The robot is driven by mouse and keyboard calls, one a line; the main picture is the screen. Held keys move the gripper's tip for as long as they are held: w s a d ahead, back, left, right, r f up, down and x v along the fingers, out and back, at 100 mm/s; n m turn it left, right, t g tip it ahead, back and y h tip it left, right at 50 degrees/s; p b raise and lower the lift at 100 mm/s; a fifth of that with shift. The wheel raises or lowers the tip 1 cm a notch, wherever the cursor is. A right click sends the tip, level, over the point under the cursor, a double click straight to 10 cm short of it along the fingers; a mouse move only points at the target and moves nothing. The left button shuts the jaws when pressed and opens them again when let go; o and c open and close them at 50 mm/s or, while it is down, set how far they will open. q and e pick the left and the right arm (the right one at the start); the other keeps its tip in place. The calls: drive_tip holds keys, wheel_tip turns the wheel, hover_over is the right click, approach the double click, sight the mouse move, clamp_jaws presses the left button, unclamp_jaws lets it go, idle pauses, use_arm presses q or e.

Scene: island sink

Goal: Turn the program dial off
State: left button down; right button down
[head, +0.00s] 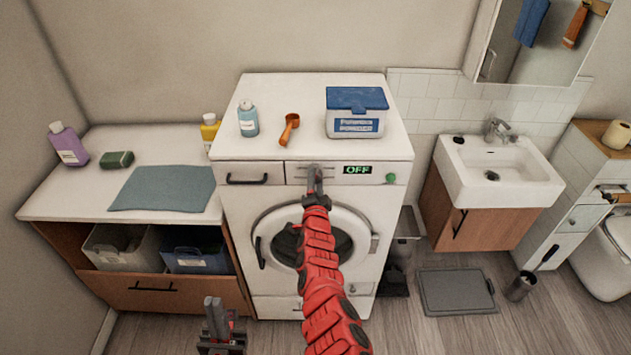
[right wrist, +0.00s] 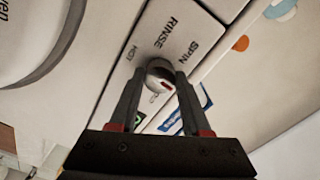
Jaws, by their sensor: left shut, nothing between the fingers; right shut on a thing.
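The program dial (right wrist: 160,72) is a small round silver knob with a red mark on the washing machine's front panel. Labels reading HOT, RINSE and SPIN lie around it in the right wrist view. My right gripper (head: 315,172) is shut on the dial, a finger on each side (right wrist: 157,90). In the head view the gripper hides the dial. The washing machine (head: 382,220) has a green display (head: 357,170) reading OFF. My left gripper (head: 215,310) is low in front of the machine's left side, shut and empty.

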drive_tip(key=shift+f+n, duration=0.15)
drive_tip(key=shift+n, duration=0.35)
drive_tip(key=shift+c, duration=1.8)
unclamp_jaws()
drive_tip(key=shift+s, duration=0.1)
drive_tip(key=s+p, duration=0.7)
drive_tip(key=s, duration=1)
drive_tip(key=shift+s, duration=0.15)
